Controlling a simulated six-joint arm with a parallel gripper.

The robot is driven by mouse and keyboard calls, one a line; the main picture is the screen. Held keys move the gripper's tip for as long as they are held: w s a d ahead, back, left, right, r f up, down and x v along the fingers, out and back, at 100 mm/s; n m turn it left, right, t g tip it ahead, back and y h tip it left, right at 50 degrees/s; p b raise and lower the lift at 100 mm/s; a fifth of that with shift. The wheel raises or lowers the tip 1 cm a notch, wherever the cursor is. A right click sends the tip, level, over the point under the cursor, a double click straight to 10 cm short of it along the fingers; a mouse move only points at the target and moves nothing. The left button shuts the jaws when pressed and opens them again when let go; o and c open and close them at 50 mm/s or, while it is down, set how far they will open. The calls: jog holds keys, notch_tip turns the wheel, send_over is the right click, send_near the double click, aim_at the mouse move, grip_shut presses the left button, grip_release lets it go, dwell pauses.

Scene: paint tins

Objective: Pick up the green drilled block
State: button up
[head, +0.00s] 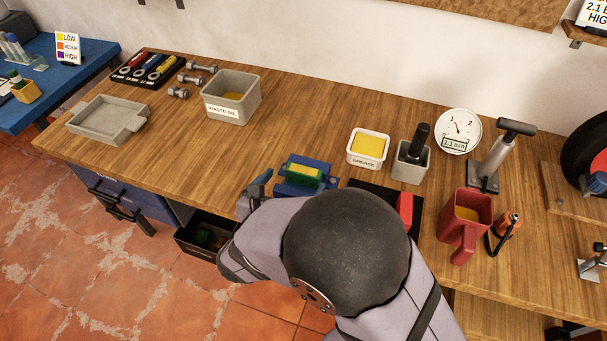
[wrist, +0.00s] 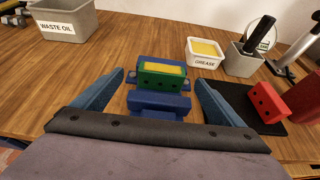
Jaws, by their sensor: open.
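The green drilled block (head: 304,174) has a yellow top and sits in a blue vise-like holder (head: 290,188) on the bench. In the wrist view the block (wrist: 150,79) shows dark holes in its near face, with the blue holder (wrist: 160,104) around it and a blue jaw in front. My gripper (wrist: 161,80) is open and empty, its blue fingers spread to the left and right of the holder. The block appears ahead of and between the fingers, not touched. In the head view my arm hides most of the gripper.
A red drilled block (wrist: 264,100) lies on a black mat (wrist: 248,120) to the right. A grease tub (head: 368,149) and grey holder (head: 410,165) stand behind. A waste oil bin (head: 232,97) is left. An open drawer (head: 190,246) holds items below the bench edge.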

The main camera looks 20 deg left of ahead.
aim_at(302, 173)
jog(key=shift+w+d+f, duration=0.1)
jog(key=shift+w+d, duration=0.05)
jog(key=shift+w, duration=0.2)
jog(key=shift+p+x, duration=0.75)
jog(key=shift+x, duration=1.5)
jog(key=shift+d, duration=0.1)
jog(key=c, duration=1.4)
jog(key=shift+o, duration=0.2)
